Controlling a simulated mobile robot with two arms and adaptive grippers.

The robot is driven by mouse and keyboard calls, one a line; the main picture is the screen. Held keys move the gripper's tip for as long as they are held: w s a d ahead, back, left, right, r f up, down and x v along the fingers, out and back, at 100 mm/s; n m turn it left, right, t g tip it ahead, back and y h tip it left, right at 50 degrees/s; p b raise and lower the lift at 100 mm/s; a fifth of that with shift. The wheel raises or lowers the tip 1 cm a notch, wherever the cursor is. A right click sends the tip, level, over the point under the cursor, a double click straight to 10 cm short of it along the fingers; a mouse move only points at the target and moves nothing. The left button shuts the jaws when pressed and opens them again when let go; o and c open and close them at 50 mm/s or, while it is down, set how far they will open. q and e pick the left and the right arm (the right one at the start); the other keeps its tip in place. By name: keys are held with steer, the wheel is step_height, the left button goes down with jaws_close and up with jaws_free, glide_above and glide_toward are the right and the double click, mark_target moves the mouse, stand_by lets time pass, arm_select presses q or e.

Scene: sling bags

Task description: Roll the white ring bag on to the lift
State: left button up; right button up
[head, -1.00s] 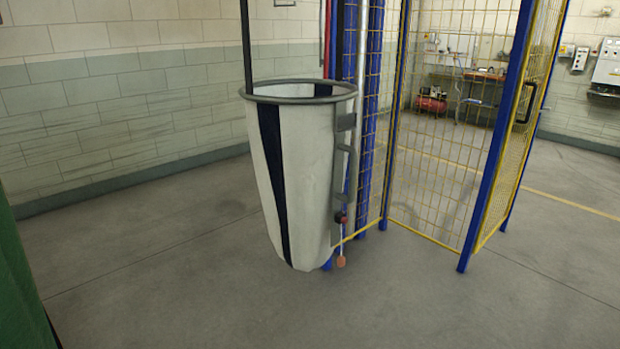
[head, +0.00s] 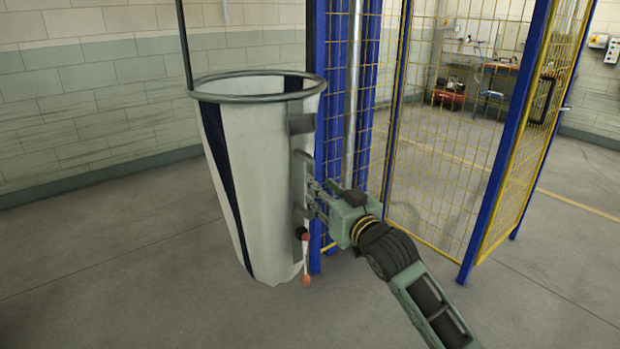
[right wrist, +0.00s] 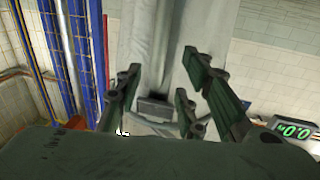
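The white ring bag (head: 268,175) with dark stripes hangs upright from a grey ring (head: 258,88) at the left-centre of the head view. A grey bracket (head: 302,124) and a handle run down its right side, with a small red-and-orange pull (head: 306,262) below. My right gripper (head: 308,190) is at this side, by the handle; contact is unclear. In the right wrist view its fingers (right wrist: 163,82) are spread, with the pale bag (right wrist: 165,50) ahead and grey metal between them. My left gripper is out of view. I cannot identify the lift for certain.
Blue posts and yellow mesh fencing (head: 450,120) stand close right of the bag and my right arm. A green lit display (right wrist: 294,130) shows in the right wrist view. The floor (head: 110,270) left of the bag is clear.

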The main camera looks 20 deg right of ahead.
steer(key=w, duration=0.7)
steer(key=shift+w+a+f+p, duration=0.2)
steer(key=shift+a+p, duration=0.2)
jaws_close()
